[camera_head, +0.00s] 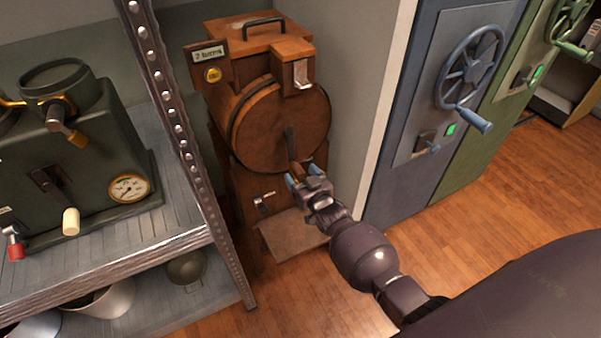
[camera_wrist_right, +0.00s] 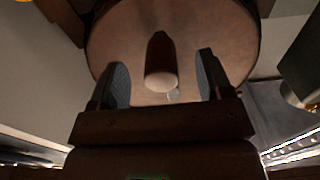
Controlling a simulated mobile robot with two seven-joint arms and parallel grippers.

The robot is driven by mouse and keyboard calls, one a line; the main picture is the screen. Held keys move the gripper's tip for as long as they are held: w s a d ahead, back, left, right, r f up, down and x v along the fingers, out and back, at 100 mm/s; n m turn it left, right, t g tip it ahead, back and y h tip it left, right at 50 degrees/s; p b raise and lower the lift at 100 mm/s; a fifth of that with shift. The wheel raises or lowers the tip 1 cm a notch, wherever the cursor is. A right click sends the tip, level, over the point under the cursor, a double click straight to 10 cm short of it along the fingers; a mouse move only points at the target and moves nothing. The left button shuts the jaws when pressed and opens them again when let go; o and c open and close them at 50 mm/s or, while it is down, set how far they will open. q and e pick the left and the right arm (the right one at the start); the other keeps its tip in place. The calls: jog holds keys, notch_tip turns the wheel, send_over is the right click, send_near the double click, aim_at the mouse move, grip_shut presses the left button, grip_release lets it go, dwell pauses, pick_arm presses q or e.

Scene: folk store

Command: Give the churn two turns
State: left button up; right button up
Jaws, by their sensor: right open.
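The churn (camera_head: 275,125) is a brown wooden drum on a wooden stand with a handle on top. A dark crank arm (camera_head: 290,138) sits on its round face and points downward. My right gripper (camera_head: 302,180) is at the lower part of the drum, by the crank's brown handle (camera_head: 296,168). In the right wrist view the crank handle (camera_wrist_right: 161,65) points toward the camera between the two spread fingers, with gaps on both sides. The right gripper (camera_wrist_right: 163,85) is open around it. My left gripper is not in view.
A metal shelf post (camera_head: 175,110) and a shelf with a green machine (camera_head: 75,150) stand close at the left. A blue cabinet with a handwheel (camera_head: 470,68) stands at the right, beside a green one. A sign (camera_head: 208,54) on the churn appears to read "2 turns".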

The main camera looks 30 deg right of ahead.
jog(key=shift+s+r+p, duration=0.1)
jog(key=shift+s+p, duration=0.3)
jog(key=shift+s, duration=0.7)
jog(key=shift+s+p, duration=0.35)
jog(key=shift+s, duration=0.45)
jog(key=shift+s+d+p, duration=0.1)
jog(key=shift+s+p, duration=0.2)
jog(key=shift+s, duration=0.5)
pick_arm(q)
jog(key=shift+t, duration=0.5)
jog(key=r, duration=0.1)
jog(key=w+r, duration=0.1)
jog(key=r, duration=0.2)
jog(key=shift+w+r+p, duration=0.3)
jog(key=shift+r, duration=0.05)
pick_arm(e)
jog(key=shift+s, duration=1)
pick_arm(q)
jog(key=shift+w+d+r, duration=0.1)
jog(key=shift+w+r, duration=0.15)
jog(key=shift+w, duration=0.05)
